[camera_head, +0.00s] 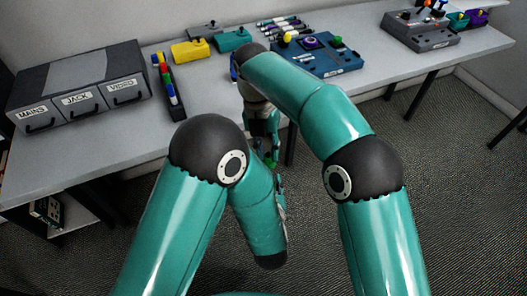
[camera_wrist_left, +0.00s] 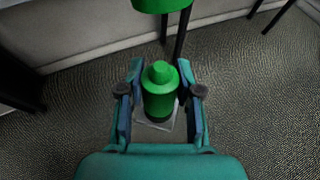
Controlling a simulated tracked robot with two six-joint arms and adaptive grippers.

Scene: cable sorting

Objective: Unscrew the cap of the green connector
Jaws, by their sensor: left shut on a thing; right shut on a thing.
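The green connector (camera_wrist_left: 160,98) stands upright between the fingers of my left gripper (camera_wrist_left: 160,85), which is shut on its body. A narrower stub shows on its top. A second green piece, seemingly the cap (camera_wrist_left: 160,5), shows at the top edge of the left wrist view, apart from the connector. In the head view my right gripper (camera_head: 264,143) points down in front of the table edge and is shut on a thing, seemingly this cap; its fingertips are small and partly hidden. My left gripper (camera_head: 271,164) is just below it, largely hidden by my left arm.
The grey table (camera_head: 130,150) runs behind the grippers. On it stand a drawer unit (camera_head: 80,95) labelled MAINS, JACK and VIDEO, a rack of coloured connectors (camera_head: 168,85), a yellow box (camera_head: 190,52), a teal box (camera_head: 233,40) and a blue panel (camera_head: 335,62). The carpet below is clear.

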